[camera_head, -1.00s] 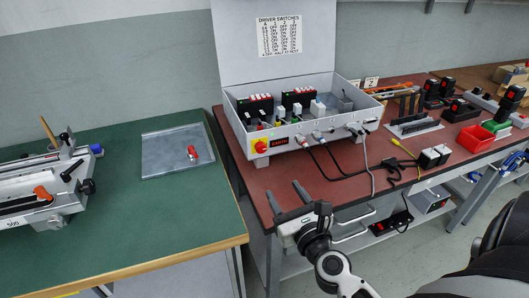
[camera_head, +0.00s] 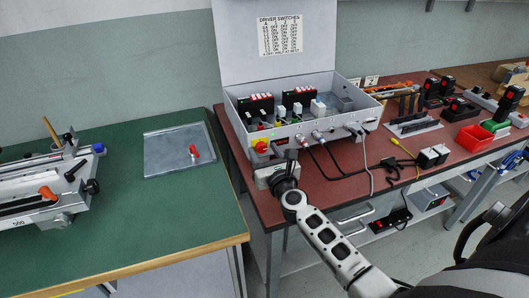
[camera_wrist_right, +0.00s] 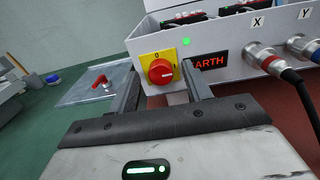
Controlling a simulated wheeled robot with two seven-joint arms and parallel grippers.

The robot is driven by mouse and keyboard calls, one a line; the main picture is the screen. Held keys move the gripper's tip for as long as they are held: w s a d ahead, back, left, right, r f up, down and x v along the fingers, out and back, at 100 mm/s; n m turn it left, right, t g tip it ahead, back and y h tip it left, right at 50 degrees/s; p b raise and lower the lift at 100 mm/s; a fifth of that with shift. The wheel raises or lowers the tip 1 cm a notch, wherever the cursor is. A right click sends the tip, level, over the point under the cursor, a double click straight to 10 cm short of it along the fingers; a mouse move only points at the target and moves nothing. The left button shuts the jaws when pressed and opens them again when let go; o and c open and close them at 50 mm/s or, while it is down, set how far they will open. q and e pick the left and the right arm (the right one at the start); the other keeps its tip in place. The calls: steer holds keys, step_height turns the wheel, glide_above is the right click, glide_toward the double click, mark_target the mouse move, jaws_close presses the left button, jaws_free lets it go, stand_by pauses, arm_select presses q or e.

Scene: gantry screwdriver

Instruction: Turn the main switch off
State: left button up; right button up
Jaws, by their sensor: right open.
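The main switch is a red rotary knob on a yellow plate, on the left of the control box's front face (camera_head: 260,146). It fills the middle of the right wrist view (camera_wrist_right: 161,71). A "0" is printed above the knob, and a short pale mark lies roughly level on its face. My right gripper (camera_head: 274,158) is open just in front of the switch. In the wrist view its two fingers stand left and right of the knob, with visible room on both sides; I cannot tell how deep they reach. My left gripper is out of view.
The grey control box (camera_head: 325,133) has its lid raised, with cables plugged into its front. A green table (camera_head: 120,235) stands left, bearing a metal plate with a red-handled piece (camera_head: 194,153).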

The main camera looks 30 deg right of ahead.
steer(key=shift+w, duration=0.2)
steer(key=c, duration=1)
steer(key=shift+o, duration=0.2)
